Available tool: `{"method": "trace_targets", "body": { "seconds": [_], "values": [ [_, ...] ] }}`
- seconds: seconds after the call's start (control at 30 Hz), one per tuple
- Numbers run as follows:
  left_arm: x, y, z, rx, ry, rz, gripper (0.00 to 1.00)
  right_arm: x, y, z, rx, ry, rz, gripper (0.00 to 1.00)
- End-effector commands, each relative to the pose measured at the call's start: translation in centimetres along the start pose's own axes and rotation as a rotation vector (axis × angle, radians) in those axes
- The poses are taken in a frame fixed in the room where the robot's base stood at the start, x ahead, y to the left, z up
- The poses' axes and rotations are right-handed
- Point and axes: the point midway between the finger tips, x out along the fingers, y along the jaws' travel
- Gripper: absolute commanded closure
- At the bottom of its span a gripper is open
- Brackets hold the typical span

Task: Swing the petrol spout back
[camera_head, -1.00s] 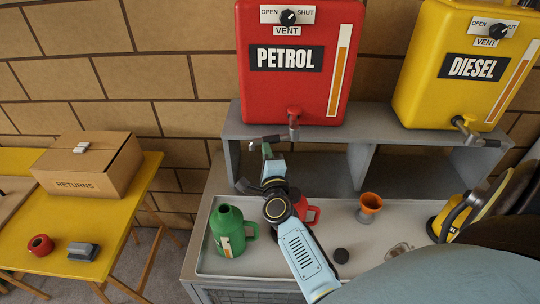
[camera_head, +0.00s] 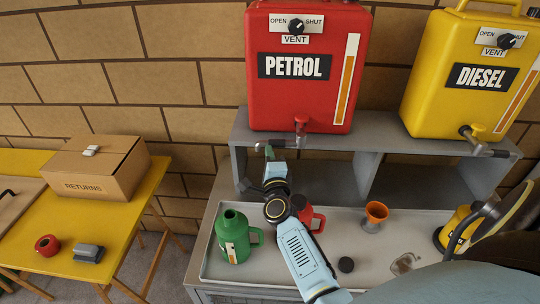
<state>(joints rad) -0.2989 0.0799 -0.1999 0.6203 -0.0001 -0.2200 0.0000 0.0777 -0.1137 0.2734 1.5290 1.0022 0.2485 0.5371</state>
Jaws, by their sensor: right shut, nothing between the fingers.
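The red PETROL tank (camera_head: 306,90) stands on the grey shelf with its tap at the bottom front. Its petrol spout (camera_head: 280,143) is a thin metal pipe that points left in the picture and ends in a dark tip. My right gripper (camera_head: 268,153) is shut and empty. Its fingertips are at the spout's outer end, just below it in the picture; I cannot tell whether they touch it. My left gripper is not in view.
The yellow DIESEL tank (camera_head: 460,75) stands to the right, its spout (camera_head: 480,145) pointing right. Below are a green jug (camera_head: 233,237), a red jug (camera_head: 311,218) partly behind my arm, an orange cup (camera_head: 375,214) and a black cap (camera_head: 346,265). A yellow table (camera_head: 125,237) holds a RETURNS box (camera_head: 92,175).

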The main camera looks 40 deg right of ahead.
Motion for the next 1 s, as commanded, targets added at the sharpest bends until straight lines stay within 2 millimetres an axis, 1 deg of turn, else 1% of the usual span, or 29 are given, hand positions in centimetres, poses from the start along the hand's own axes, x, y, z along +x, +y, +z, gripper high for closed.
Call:
{"method": "trace_targets", "body": {
  "seconds": [0.03, 0.13, 0.23, 0.37, 0.43, 0.5, 0.7, 0.8, 0.9, 1.0],
  "values": [
    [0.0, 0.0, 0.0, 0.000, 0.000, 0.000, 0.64, 0.4, -0.6, 0.2, 0.002, -0.005, -0.010, 1.00],
    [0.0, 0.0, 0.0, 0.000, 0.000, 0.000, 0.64, 0.2, -0.6, 0.3, 0.002, -0.006, -0.010, 1.00],
    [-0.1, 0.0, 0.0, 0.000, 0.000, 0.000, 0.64, -0.4, -0.5, 0.6, 0.003, -0.008, -0.009, 1.00],
    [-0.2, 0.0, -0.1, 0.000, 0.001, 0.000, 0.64, -2.2, -0.1, 1.3, 0.003, -0.012, -0.005, 1.00],
    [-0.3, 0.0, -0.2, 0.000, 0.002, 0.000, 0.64, -3.5, 0.1, 1.8, 0.003, -0.014, -0.003, 1.00],
    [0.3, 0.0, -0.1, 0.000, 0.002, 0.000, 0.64, -4.6, 0.6, 3.4, 0.009, -0.014, -0.002, 1.00],
    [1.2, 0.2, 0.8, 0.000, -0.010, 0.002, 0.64, -7.3, 1.3, 6.8, 0.007, -0.012, -0.001, 1.00],
    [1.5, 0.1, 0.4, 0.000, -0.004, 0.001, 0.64, -8.3, 1.5, 8.1, 0.004, -0.012, -0.002, 1.00],
    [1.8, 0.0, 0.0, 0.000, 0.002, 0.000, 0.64, -9.0, 1.6, 8.9, 0.004, -0.011, -0.002, 1.00],
    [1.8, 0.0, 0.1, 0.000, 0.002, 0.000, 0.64, -9.3, 1.6, 9.3, 0.003, -0.011, -0.003, 1.00]
  ]
}}
